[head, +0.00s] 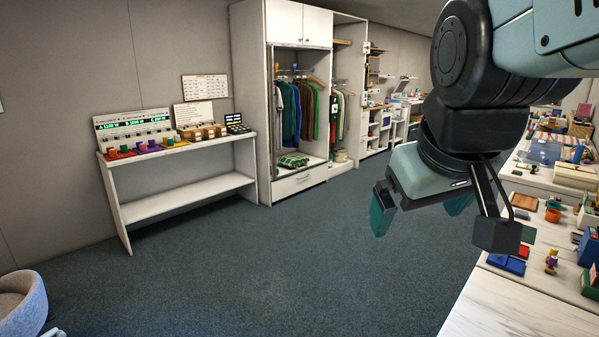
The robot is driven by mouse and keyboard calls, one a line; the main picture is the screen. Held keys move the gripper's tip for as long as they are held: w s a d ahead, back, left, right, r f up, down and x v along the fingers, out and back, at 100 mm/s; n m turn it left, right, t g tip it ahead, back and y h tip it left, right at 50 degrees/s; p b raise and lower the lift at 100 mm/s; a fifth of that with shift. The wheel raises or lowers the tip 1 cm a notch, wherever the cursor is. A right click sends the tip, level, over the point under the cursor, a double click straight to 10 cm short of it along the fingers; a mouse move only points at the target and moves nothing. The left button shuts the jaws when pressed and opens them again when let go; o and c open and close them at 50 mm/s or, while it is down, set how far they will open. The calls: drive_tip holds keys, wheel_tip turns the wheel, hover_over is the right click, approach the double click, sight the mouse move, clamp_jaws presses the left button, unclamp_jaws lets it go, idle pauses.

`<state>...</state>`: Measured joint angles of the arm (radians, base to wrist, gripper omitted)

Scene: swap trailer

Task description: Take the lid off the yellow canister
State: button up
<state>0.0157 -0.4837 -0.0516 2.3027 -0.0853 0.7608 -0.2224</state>
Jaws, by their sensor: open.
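My gripper (418,218) hangs in the air at the right of the head view, over the carpeted floor. Its two teal finger pads are apart, with nothing between them. I cannot make out a yellow canister or its lid for sure in this view. Small coloured cups (141,147) stand on coloured mats on the white shelf table at the left, too small to tell whether one is a lidded canister. My arm hides part of the right side.
The white shelf table (185,206) stands against the left wall. An open wardrobe (297,187) with hanging clothes is at the back. A pale worktop (500,312) with small items runs along the right. A round grey chair (22,305) is at lower left. The middle carpet (285,265) is clear.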

drive_tip(key=s+a+f+m, duration=0.1)
drive_tip(key=s+a+f, duration=0.2)
drive_tip(key=s, duration=0.6)
drive_tip(key=shift+s+a+m+g+y, duration=0.15)
drive_tip(key=shift+a+m+g+y, duration=0.25)
drive_tip(key=shift+d+f, duration=0.1)
